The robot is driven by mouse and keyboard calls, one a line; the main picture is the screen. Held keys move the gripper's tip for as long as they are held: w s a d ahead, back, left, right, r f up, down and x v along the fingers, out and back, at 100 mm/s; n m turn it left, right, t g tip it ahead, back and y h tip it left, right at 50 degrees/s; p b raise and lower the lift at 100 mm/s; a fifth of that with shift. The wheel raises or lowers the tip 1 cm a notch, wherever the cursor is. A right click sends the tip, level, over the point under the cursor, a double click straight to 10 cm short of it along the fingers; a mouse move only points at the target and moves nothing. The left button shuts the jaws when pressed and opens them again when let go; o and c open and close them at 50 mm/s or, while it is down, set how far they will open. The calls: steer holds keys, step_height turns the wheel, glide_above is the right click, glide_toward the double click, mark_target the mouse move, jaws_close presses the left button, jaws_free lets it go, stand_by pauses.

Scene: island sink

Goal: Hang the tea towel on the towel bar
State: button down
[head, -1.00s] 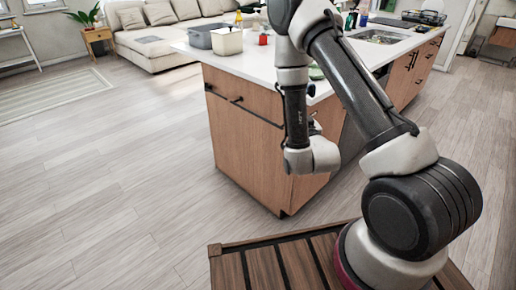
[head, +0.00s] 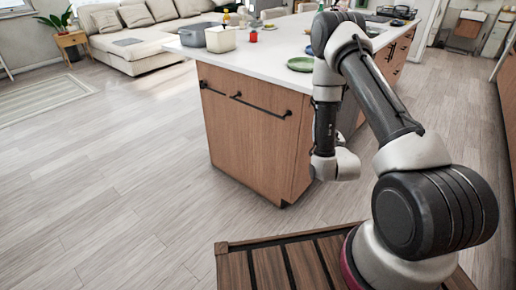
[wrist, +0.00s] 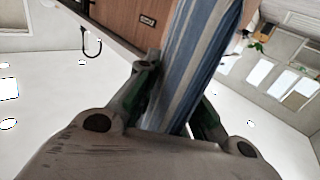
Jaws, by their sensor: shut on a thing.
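The tea towel (wrist: 205,50), striped blue and white, runs up between the fingers of my gripper (wrist: 180,105) in the wrist view. My gripper is shut on it. The towel's far end leaves the top of that view, so how it hangs is hidden. In the head view my arm hides the gripper and the towel. A dark towel bar (head: 262,108) runs along the wooden end face of the island, below the worktop. Nothing hangs on the visible part of it. My arm's wrist is to the right of the bar in the picture.
The white island worktop (head: 262,68) carries a grey tub (head: 194,36), a white container (head: 220,40), a red item (head: 253,36) and a green plate (head: 300,64). The floor left of the island is clear. A pale sofa (head: 140,35) stands behind.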

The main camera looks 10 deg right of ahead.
steer(key=w+d+f+n+y, duration=0.2)
steer(key=w+d+f+y, duration=0.25)
steer(key=f, duration=0.45)
steer(key=w+a+f+n+g+y, duration=0.3)
steer(key=a+f+n+g+y, duration=0.1)
steer(key=y, duration=0.4)
steer(key=f+n, duration=0.1)
steer(key=n, duration=0.1)
steer(key=shift+w+f+n, duration=0.15)
steer(key=shift+n, duration=0.25)
steer(key=shift+w+a, duration=0.1)
steer(key=shift+a, duration=0.05)
